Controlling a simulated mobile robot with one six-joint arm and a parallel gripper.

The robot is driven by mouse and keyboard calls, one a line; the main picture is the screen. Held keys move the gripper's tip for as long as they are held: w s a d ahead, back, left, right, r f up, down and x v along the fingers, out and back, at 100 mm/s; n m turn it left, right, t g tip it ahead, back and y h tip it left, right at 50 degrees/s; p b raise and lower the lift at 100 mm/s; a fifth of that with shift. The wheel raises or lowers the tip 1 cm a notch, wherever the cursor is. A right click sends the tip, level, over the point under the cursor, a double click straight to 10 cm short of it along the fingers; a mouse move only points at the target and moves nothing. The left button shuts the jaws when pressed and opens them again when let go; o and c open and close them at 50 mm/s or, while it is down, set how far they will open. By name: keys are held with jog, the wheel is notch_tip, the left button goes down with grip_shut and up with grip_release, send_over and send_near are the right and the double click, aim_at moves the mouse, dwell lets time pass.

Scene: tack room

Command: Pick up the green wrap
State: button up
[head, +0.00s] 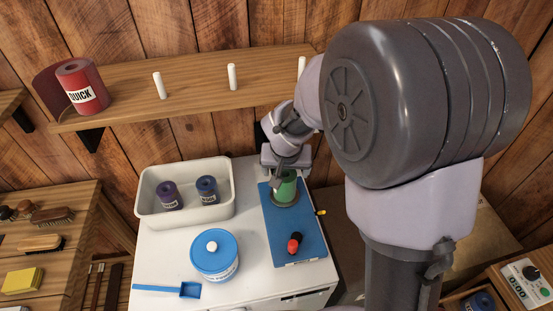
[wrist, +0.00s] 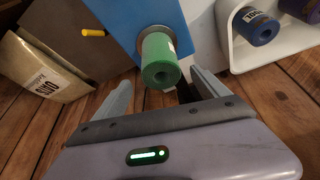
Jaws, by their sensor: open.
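The green wrap (head: 286,187) is a rolled cylinder standing on a round base on the blue mat (head: 292,232), on the white cabinet top. In the wrist view the green wrap (wrist: 160,62) shows its hollow end, between and just beyond my fingertips. My gripper (wrist: 158,88) is open and empty, with one finger on each side of the wrap's line. In the head view my gripper (head: 284,176) is at the wrap, and its fingers partly cover it. I cannot tell whether a finger touches it.
A white tray (head: 185,220) with a purple wrap (head: 169,196) and a blue wrap (head: 207,190) stands left of the mat. A blue-lidded tub (head: 214,257), a blue scoop (head: 165,290) and a red-black item (head: 294,243) are nearer. A shelf (head: 195,87) with white pegs runs behind.

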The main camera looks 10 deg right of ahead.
jog(key=shift+x, duration=1.05)
jog(key=x, duration=0.1)
jog(key=b+x, duration=0.1)
jog(key=x, duration=0.1)
jog(key=s+b+x, duration=0.1)
jog(key=x, duration=0.1)
jog(key=shift+a+f, duration=0.2)
jog(key=shift+f, duration=0.05)
jog(key=shift+w+d+f, duration=0.1)
jog(key=shift+w+f, duration=0.15)
